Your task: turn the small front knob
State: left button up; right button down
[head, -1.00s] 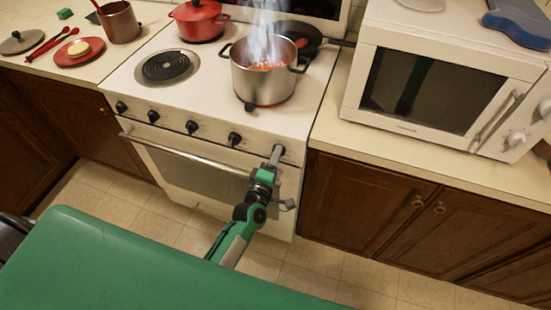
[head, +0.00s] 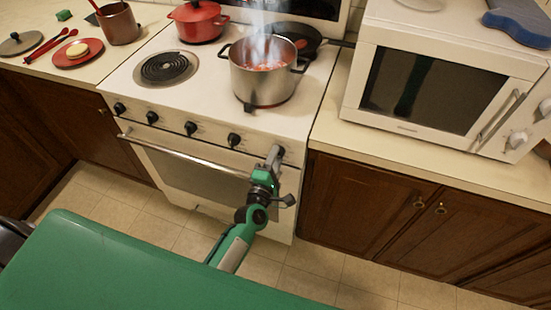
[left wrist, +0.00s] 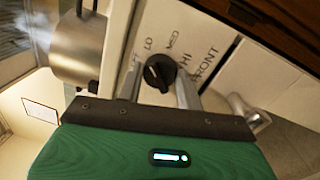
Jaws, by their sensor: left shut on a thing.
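The small front knob (left wrist: 159,72) is black and sits on the white stove panel in the left wrist view, with the printed words LO, MED, HI and FRONT around it. My left gripper (left wrist: 160,82) has one finger on each side of this knob and is shut on it. In the head view my left gripper (head: 275,154) reaches up to the right end of the stove's front panel, and its fingers hide the knob there. My right gripper is not in view.
Several other black knobs, one of them here (head: 234,140), line the panel to the left. The oven handle (head: 185,153) runs just below. A steaming steel pot (head: 262,82) stands on the stove above my gripper. A white microwave (head: 430,85) is on the right counter.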

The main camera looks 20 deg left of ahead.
pick_arm(q)
jog(key=o, duration=1)
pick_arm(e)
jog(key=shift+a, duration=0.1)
pick_arm(q)
jog(key=shift+s+f, duration=0.15)
jog(key=shift+s, duration=0.35)
jog(key=s+b, duration=0.1)
jog(key=s, duration=0.3)
jog(key=s+b, duration=0.1)
jog(key=s, duration=0.3)
jog(key=s+f, duration=0.1)
jog(key=s, duration=0.3)
jog(key=shift+s+a+b, duration=0.25)
jog(key=shift+s+b, duration=0.15)
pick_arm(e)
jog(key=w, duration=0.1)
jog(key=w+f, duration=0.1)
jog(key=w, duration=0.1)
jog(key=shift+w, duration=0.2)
